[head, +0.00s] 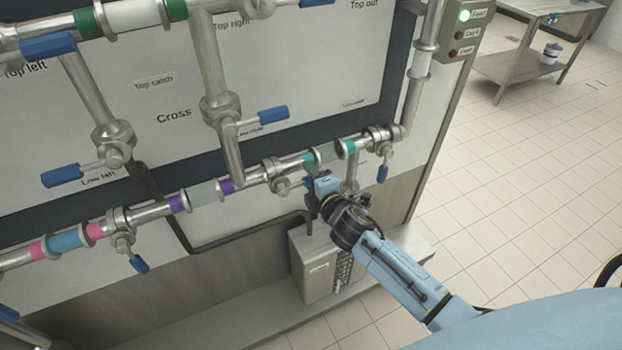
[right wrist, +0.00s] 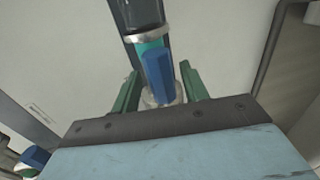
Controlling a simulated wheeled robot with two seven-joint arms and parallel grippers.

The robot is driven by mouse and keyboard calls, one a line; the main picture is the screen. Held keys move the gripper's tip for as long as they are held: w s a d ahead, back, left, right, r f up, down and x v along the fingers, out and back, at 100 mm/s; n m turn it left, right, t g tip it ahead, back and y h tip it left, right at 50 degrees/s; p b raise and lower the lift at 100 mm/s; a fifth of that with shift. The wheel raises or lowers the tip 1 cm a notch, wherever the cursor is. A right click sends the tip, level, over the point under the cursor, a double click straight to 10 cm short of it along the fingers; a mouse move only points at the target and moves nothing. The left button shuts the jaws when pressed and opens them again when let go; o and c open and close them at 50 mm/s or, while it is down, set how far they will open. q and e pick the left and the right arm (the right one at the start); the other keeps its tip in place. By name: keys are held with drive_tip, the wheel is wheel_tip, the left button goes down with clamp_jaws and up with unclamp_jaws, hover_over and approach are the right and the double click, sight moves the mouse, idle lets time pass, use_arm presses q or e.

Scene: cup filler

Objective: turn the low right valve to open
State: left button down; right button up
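The low pipe (head: 210,192) runs along the bottom of the panel. A valve (head: 278,172) sits on it between purple and teal bands, just left of my right gripper (head: 316,187). The blue handle (right wrist: 157,78) of a valve shows in the right wrist view, in front of a teal band. The green fingers of my right gripper (right wrist: 160,85) stand on either side of it, with gaps visible. In the head view this handle is mostly hidden by the gripper. I cannot read a label naming this valve. My left gripper is out of view.
Another valve (head: 380,140) lies to the right, its blue handle (head: 382,174) hanging down. The low left valve (head: 120,225) has its handle (head: 139,265) tilted down. A grey box (head: 312,268) stands below my right gripper. The tiled floor at right is mostly free.

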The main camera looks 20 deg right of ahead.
drive_tip(key=shift+f, duration=0.1)
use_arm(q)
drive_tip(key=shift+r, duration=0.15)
use_arm(e)
drive_tip(key=s+r, duration=0.2)
drive_tip(key=s, duration=1.1)
drive_tip(key=shift+d+r, duration=0.2)
drive_tip(key=shift+r, duration=0.15)
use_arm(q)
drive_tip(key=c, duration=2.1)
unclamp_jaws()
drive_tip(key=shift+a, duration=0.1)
